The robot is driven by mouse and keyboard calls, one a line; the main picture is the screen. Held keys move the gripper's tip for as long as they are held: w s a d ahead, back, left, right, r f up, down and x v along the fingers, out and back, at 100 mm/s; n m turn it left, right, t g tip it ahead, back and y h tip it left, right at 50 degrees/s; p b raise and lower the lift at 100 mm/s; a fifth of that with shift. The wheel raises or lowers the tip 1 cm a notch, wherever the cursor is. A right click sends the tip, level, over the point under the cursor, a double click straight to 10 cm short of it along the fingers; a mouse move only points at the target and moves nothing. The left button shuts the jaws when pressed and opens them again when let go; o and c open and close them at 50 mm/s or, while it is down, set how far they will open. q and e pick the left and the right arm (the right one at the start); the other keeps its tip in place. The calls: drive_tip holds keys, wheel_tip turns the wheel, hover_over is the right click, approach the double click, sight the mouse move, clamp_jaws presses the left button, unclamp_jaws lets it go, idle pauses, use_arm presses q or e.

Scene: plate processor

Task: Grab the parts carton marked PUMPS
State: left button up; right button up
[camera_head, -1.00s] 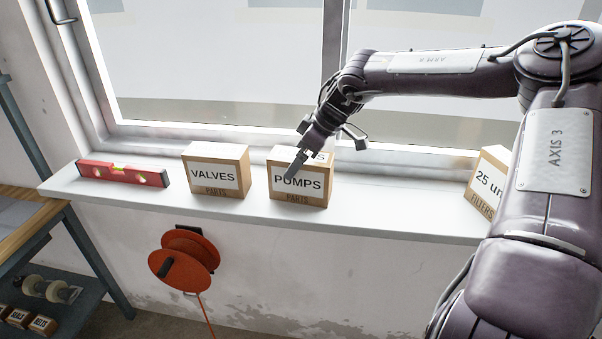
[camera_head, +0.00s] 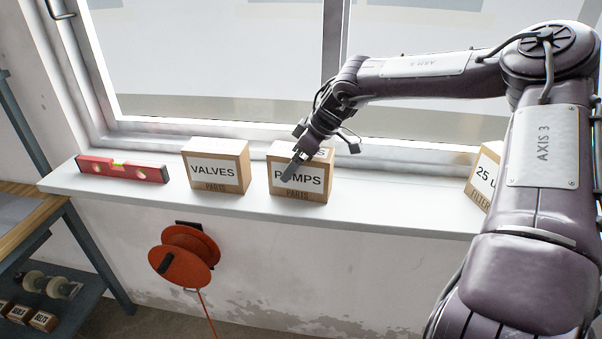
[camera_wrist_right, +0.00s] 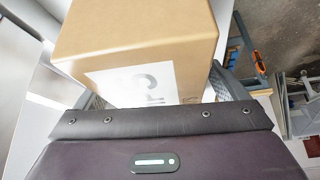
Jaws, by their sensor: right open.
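The PUMPS carton (camera_head: 314,187) is a tan box with a white label, standing upright on the white windowsill. My right gripper (camera_head: 318,156) comes in from the right and is open at the carton, with one finger in front of its labelled face and the other behind its right side. In the right wrist view the carton (camera_wrist_right: 140,40) fills the upper middle, with a finger (camera_wrist_right: 228,82) at its right; contact cannot be told. My left gripper is not in view.
The similar VALVES carton (camera_head: 217,168) stands to the left on the windowsill (camera_head: 120,197), with a red spirit level (camera_head: 123,169) beyond it. A FILTERS carton (camera_head: 482,178) stands at the right, partly behind my arm. A window is behind. An orange reel (camera_head: 182,262) hangs below.

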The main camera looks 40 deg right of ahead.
drive_tip(key=shift+c, duration=0.2)
drive_tip(key=c, duration=1.4)
drive_tip(key=shift+w+r, duration=0.1)
drive_tip(key=shift+c, duration=0.7)
